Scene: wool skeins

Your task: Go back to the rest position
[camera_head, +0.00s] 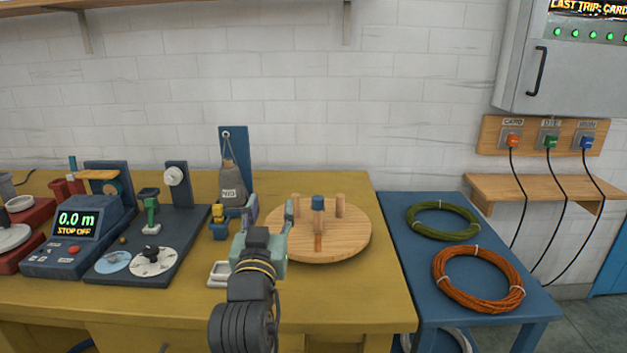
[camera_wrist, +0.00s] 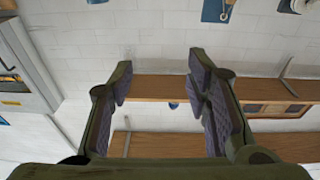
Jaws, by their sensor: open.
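My gripper (camera_head: 266,226) is raised above the front of the yellow workbench (camera_head: 345,308), in front of a round wooden turntable with upright pegs (camera_head: 350,240). In the wrist view its two padded fingers (camera_wrist: 160,95) stand wide apart. Nothing is between them. The wrist view faces the white brick wall and wooden shelves, and it appears upside down. No skein is touching my gripper. An olive green skein (camera_head: 442,221) and an orange skein (camera_head: 478,279) lie on the blue side table (camera_head: 398,222) to the right.
A meter with a green display (camera_head: 75,222) and a dark board with dials (camera_head: 150,262) stand at the bench's left. A grey weight bag (camera_head: 233,188) hangs at a blue post behind my gripper. Wall plugs (camera_head: 550,141) trail black cables at the right. The bench's front right is clear.

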